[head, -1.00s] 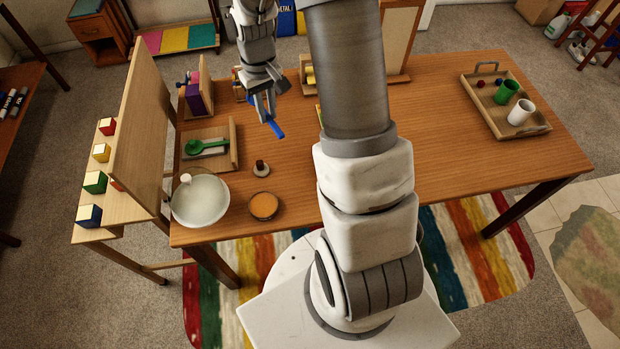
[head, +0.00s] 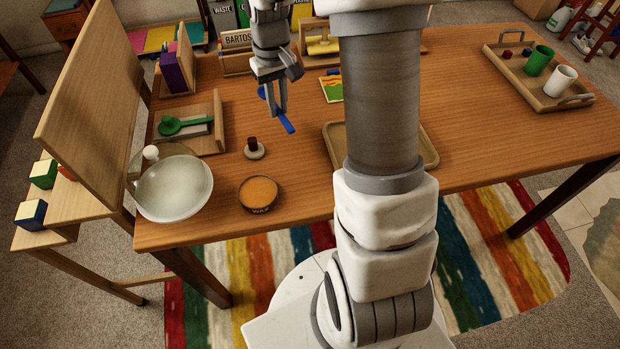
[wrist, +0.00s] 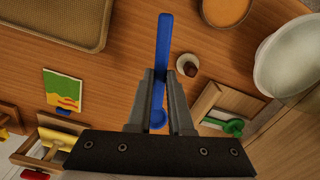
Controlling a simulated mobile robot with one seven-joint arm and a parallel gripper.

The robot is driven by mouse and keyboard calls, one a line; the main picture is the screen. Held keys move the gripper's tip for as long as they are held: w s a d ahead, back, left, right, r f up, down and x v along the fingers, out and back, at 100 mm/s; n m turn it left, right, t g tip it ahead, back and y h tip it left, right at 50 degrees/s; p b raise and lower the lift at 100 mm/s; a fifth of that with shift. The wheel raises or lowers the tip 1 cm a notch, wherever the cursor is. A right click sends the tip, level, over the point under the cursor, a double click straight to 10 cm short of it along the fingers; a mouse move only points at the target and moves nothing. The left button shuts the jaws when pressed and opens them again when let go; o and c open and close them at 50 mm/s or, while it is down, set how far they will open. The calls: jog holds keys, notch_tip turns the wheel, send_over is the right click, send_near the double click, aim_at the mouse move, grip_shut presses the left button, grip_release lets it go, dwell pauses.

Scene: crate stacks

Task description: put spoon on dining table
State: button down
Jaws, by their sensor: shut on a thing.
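A blue spoon (head: 287,124) is in my gripper (head: 279,110), whose fingers are shut on it. In the wrist view the spoon's long handle (wrist: 164,40) sticks out past my gripper (wrist: 161,82), and its rounded end (wrist: 157,118) lies back between the fingers. The wooden dining table (head: 290,180) is below them. The spoon seems to be held above the tabletop; the gap is hard to judge.
A wax tin (head: 258,194), a small stamp-like piece (head: 254,150) and a pale bowl (head: 174,189) stand near the front left. A green spoon-like thing (head: 182,126) lies in a wooden holder. An empty tray (head: 429,158) is partly behind my arm.

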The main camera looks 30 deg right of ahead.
jog(key=s+d+f+m+b, duration=0.1)
jog(key=s+d+m, duration=0.1)
jog(key=s+d, duration=0.4)
jog(key=s+d+f+m, duration=0.1)
jog(key=s+d, duration=0.2)
jog(key=d, duration=0.5)
jog(key=b, duration=0.2)
send_over(311, 169)
notch_tip(311, 169, down, 7)
jog(key=shift+r, duration=0.2)
jog(key=shift+f, duration=0.15)
jog(key=shift+f+b, duration=0.85)
jog(key=shift+f, duration=1)
jog(key=shift+f, duration=0.25)
jog(key=c, duration=0.8)
grip_release()
jog(key=shift+r, duration=0.1)
